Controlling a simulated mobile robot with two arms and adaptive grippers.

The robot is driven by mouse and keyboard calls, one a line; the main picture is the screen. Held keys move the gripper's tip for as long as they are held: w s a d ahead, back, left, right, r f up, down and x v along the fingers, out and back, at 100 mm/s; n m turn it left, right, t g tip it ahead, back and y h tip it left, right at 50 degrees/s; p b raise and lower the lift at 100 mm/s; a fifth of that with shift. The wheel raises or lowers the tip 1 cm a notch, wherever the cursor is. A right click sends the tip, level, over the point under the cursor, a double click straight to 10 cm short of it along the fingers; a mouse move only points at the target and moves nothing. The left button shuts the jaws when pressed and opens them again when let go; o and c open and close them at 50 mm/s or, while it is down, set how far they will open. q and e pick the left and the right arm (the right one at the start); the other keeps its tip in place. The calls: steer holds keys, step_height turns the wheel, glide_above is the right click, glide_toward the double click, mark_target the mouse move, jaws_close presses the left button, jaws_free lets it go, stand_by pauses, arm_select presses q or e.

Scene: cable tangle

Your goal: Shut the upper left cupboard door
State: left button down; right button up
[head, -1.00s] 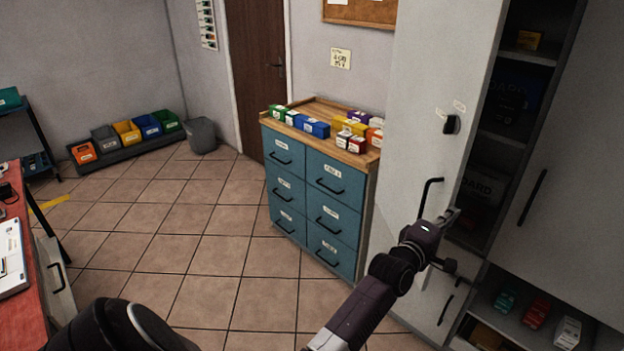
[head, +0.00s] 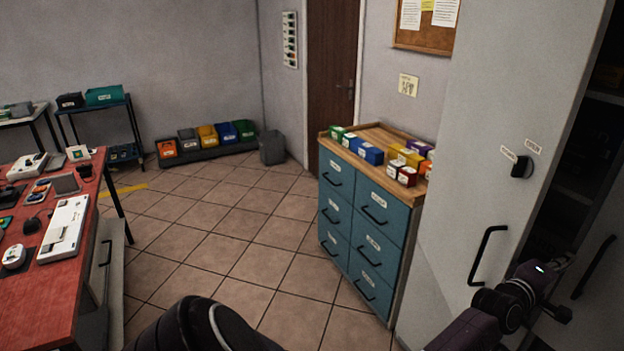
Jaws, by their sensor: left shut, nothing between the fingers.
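The upper left cupboard door (head: 487,130) is a tall pale panel at the right. It stands ajar, with dark shelf space showing past its right edge. A black bar handle (head: 488,255) and a black knob (head: 521,167) with two small labels are on its face. My left gripper (head: 560,290) is shut and empty. In the picture it lies right of the handle, by the door's free edge and in front of the dark opening. I cannot tell whether it touches the door. My right gripper is out of view.
A teal drawer cabinet (head: 366,235) with small boxes on top stands left of the cupboard. A red table (head: 58,295) with devices is at the left. Coloured bins (head: 207,137) line the back wall. The tiled floor (head: 230,230) between is clear.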

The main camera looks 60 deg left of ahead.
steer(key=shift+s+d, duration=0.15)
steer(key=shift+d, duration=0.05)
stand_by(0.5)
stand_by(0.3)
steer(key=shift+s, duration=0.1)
